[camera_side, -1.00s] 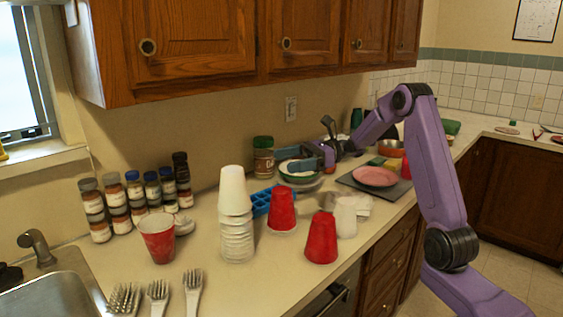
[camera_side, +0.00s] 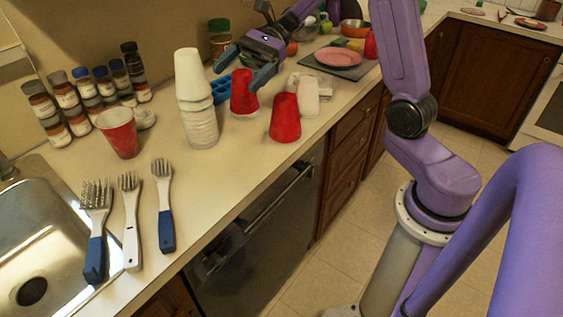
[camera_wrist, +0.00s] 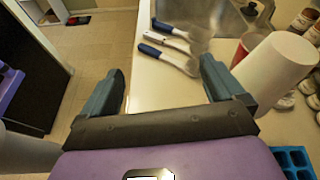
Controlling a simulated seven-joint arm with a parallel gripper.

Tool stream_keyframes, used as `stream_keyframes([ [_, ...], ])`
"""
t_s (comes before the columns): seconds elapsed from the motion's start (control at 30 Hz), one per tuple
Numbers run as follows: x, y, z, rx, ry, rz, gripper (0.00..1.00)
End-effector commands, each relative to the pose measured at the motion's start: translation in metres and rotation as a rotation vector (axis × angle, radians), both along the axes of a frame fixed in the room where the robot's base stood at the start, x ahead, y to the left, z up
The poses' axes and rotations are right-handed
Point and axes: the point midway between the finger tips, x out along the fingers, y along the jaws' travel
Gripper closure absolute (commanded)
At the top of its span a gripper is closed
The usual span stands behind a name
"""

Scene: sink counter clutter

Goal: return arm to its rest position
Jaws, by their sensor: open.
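My purple arm reaches over the counter from the right, and my gripper (camera_side: 238,77) is above the cups, beside the top of a red cup (camera_side: 243,92). Its two teal fingers are apart with nothing between them. The wrist view shows the same open gripper (camera_wrist: 163,70), with bare counter and the edge of the floor beyond the fingers. A stack of white cups (camera_side: 195,100) stands left of my gripper in the side view and close to the right finger in the wrist view (camera_wrist: 274,72). I cannot tell the exact gap to the cups.
Another red cup (camera_side: 285,118) and a white cup (camera_side: 308,97) stand near the counter's front edge. A red-and-white cup (camera_side: 119,132), several spice jars (camera_side: 68,105) and three brushes (camera_side: 130,215) are at left by the sink (camera_side: 45,240). A pink plate (camera_side: 338,57) lies farther back.

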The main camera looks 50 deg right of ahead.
Motion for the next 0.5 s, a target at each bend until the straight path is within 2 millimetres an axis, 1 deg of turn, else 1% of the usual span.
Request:
stream_keyframes([
  [0.03,-0.018,0.015,-0.003,-0.049,-0.030,0.084,0.05],
  [0.07,-0.028,0.022,-0.006,-0.078,-0.048,0.131,0.05],
  [0.1,-0.042,0.030,-0.010,-0.117,-0.074,0.196,0.05],
  [0.17,-0.063,0.040,-0.016,-0.170,-0.118,0.294,0.05],
  [0.2,-0.077,0.046,-0.020,-0.206,-0.149,0.359,0.05],
  [0.33,-0.121,0.057,-0.031,-0.307,-0.262,0.575,0.05],
  [0.5,-0.174,0.058,-0.045,-0.416,-0.435,0.864,0.05],
])
